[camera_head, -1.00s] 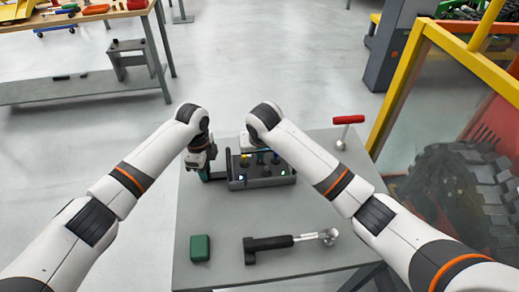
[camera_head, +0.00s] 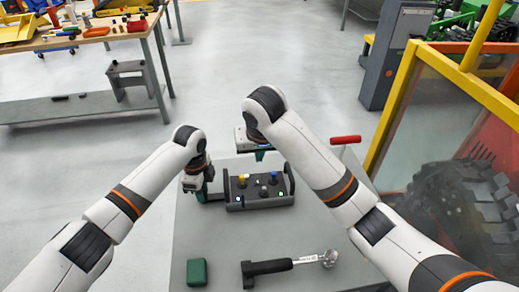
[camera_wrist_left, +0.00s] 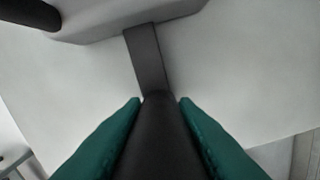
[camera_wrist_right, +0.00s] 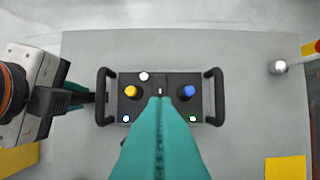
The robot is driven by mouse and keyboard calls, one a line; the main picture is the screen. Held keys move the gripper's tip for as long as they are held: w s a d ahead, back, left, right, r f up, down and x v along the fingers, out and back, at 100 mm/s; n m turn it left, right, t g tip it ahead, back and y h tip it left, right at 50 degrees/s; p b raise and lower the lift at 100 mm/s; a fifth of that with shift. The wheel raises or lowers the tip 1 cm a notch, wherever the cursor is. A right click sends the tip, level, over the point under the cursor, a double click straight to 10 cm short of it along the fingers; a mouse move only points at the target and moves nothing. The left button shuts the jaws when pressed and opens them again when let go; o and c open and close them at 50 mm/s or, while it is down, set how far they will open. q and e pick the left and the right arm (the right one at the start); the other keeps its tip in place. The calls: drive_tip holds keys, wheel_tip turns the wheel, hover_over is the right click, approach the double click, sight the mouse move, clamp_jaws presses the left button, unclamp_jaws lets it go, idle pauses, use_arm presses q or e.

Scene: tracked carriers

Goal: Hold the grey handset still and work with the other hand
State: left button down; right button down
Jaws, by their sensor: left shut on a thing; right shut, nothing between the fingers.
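The grey handset (camera_head: 262,202) lies on the grey table, with a yellow knob, a blue knob, small lit dots and a black handle at each end. In the right wrist view the handset (camera_wrist_right: 160,84) is seen from above. My left gripper (camera_head: 209,197) is shut on its left handle; in the left wrist view the dark handle (camera_wrist_left: 160,135) runs between the teal fingers. My right gripper (camera_head: 260,156) is shut and empty, raised over the handset's far side. Its fingers (camera_wrist_right: 160,105) hide the middle of the panel in the right wrist view.
A green box (camera_head: 197,272) and a black-handled tool with a metal head (camera_head: 290,266) lie on the near table. A yellow-framed clear panel (camera_head: 418,120) stands right of the table.

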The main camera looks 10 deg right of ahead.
sight(257, 174)
drive_tip(key=shift+v, duration=1.05)
drive_tip(key=shift+w, duration=0.1)
drive_tip(key=shift+w+d+r, duration=0.1)
drive_tip(key=shift+w+r, duration=0.2)
drive_tip(key=shift+w, duration=0.3)
drive_tip(key=shift+f, duration=0.1)
drive_tip(key=x, duration=1.3)
drive_tip(key=shift+s+f, duration=0.2)
drive_tip(key=shift+f, duration=0.3)
